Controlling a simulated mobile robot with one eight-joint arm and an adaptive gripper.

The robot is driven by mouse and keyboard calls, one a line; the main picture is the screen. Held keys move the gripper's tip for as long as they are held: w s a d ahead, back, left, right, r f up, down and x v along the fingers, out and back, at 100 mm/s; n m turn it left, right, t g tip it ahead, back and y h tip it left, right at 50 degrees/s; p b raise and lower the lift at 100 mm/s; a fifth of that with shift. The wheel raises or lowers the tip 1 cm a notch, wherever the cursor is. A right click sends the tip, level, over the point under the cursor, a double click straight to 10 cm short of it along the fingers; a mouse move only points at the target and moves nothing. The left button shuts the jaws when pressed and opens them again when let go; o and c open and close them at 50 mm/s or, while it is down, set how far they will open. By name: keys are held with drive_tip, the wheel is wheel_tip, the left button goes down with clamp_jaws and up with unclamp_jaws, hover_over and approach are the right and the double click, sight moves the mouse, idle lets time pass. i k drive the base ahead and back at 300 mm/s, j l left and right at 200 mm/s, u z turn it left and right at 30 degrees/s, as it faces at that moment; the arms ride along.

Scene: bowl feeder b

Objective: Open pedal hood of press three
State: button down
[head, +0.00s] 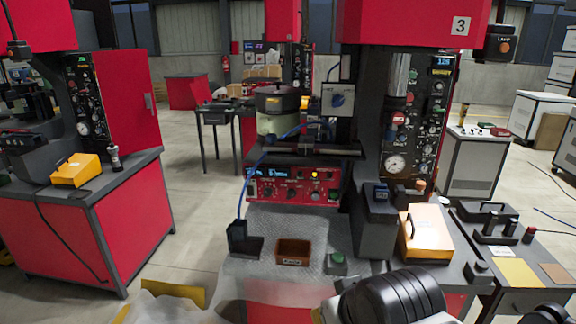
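Press three is the red and dark machine at the centre right, with a 3 sign (460,26) on its red head. A box-shaped orange hood (427,234) with a dark handle lies on the bench to the right of the press. It looks closed, and I take it for the pedal hood; what is under it is hidden. A dark rounded part of my arm shows at the bottom, in front of the bench and below the hood. My gripper's fingers do not show.
A small brown bin (293,252), a green button box (337,264) and a dark holder (243,240) stand on the press's bench. A side table (497,275) stands right. Another press bench (95,235) with a yellow box (77,170) stands left. Open floor lies between.

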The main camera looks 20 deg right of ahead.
sight(422, 232)
drive_tip(key=z, duration=1.3)
drive_tip(key=i+l, duration=0.2)
drive_tip(key=i, duration=0.35)
drive_tip(key=i+l, duration=0.2)
drive_tip(key=i, duration=0.35)
